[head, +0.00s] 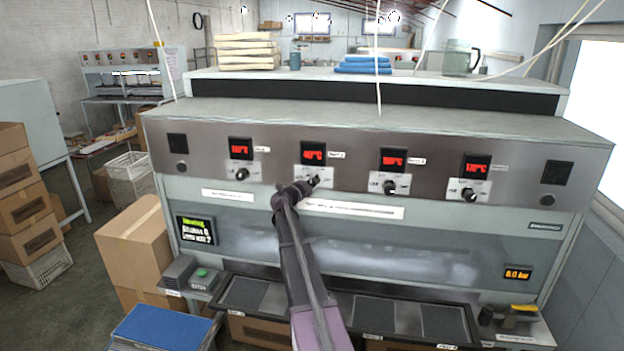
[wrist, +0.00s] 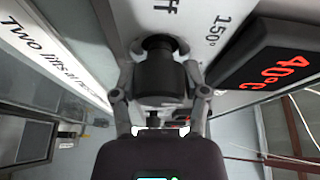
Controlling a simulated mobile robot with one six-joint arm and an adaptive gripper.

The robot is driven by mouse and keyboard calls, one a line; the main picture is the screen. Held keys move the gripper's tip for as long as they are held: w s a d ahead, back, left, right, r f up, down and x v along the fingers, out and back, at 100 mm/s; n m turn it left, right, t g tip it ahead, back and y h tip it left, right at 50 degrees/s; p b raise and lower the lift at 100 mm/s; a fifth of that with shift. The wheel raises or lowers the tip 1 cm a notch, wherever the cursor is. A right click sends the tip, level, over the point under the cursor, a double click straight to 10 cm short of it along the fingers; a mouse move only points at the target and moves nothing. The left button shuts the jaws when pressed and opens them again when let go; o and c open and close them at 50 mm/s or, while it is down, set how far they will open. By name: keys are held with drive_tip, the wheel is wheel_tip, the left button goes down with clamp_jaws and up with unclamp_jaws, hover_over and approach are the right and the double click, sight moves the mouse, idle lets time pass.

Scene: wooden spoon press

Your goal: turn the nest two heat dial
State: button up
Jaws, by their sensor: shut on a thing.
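The nest two heat dial (wrist: 160,72) is a black knob on a pale plate marked with "off" and "150°". In the head view, its plate (head: 326,178) is second from the left on the press's front panel, below a red display (head: 313,152). My gripper (head: 306,185) reaches up to it from below. In the wrist view, the fingers are shut on the knob from both sides, and the display beside it (wrist: 270,62) reads 40°C. The knob's pointer and exact setting are hidden.
Similar dials stand to the left (head: 241,174) and right (head: 389,187) on the panel. A white label strip (head: 354,209) runs below. A green status screen (head: 196,231) is at left, a green button (head: 202,272) below it. Cardboard boxes (head: 138,244) stand at left.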

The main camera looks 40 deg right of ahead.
drive_tip(key=m+y+p, duration=0.2)
drive_tip(key=m, duration=0.2)
drive_tip(key=shift+p, duration=0.3)
drive_tip(key=shift+m, duration=0.3)
drive_tip(key=o, duration=1.1)
drive_tip(key=shift+o, duration=0.2)
